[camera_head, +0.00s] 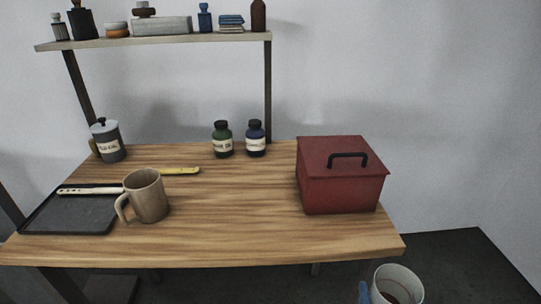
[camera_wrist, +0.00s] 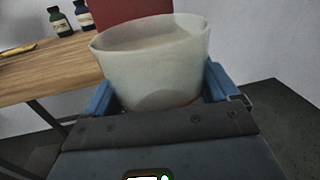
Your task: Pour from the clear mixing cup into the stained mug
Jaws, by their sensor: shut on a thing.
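The clear mixing cup (camera_wrist: 150,65) is whitish and translucent. It is held between the blue fingers of my gripper (camera_wrist: 160,90) in the wrist view. In the head view the cup (camera_head: 398,284) shows at the bottom right, beyond the table's front right corner, with a reddish patch low inside it. One blue finger of my gripper (camera_head: 364,292) shows at its left side. The stained mug (camera_head: 148,196) is beige-brown and stands upright on the left part of the table, its handle to the left. The mug is well apart from the cup.
A dark tray (camera_head: 70,215) with a pale stick lies left of the mug. A yellow tool (camera_head: 180,171) lies behind it. A red box (camera_head: 340,180) stands on the right. Green (camera_head: 223,140) and blue (camera_head: 256,139) bottles and a grey can (camera_head: 107,142) stand at the back. The table's middle is clear.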

